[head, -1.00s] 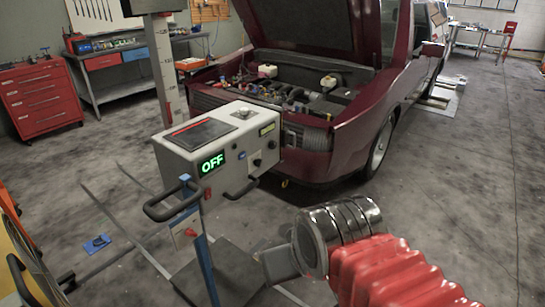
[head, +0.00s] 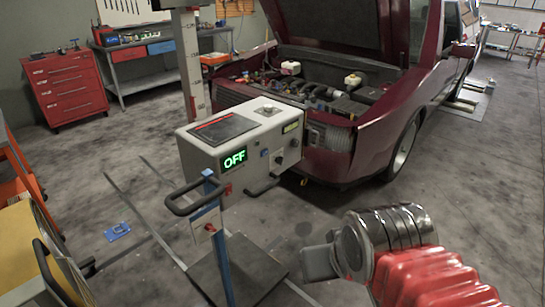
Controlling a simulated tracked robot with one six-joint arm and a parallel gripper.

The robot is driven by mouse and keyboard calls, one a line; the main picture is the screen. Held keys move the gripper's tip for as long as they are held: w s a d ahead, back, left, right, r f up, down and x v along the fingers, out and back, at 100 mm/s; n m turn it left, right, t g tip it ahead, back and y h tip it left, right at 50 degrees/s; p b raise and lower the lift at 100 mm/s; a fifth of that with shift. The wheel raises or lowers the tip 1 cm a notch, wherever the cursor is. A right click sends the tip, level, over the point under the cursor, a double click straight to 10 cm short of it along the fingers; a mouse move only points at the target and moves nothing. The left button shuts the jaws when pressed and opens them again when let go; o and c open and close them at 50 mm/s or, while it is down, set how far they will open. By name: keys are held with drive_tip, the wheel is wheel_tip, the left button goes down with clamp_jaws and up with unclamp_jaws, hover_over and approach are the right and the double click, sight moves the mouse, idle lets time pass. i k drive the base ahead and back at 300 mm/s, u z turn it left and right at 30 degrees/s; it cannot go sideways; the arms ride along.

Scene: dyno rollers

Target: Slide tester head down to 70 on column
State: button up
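The tester head (head: 205,140) is a light grey box in the middle of the head view, with a green "OFF" display, knobs and a dark panel on top. It sits against the tall scaled column (head: 190,60); the scale numbers are too small to read. A dark handle (head: 265,186) sticks out at its lower front. A blue post (head: 218,245) with a dark looped handle (head: 190,200) stands in front. My gripper (head: 318,262) shows only as a grey block at the end of my arm, right of and below the head, apart from it. Its fingers cannot be made out.
A dark red car (head: 350,150) with its hood up stands just behind the tester. A red tool cabinet (head: 68,85) and a workbench (head: 150,55) are at the back left. A yellow item (head: 30,255) is at the lower left. The floor at right is clear.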

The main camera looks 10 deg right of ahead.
sight(196, 154)
drive_tip(key=u, duration=0.15)
drive_tip(key=i, duration=0.8)
drive_tip(key=u, duration=1.05)
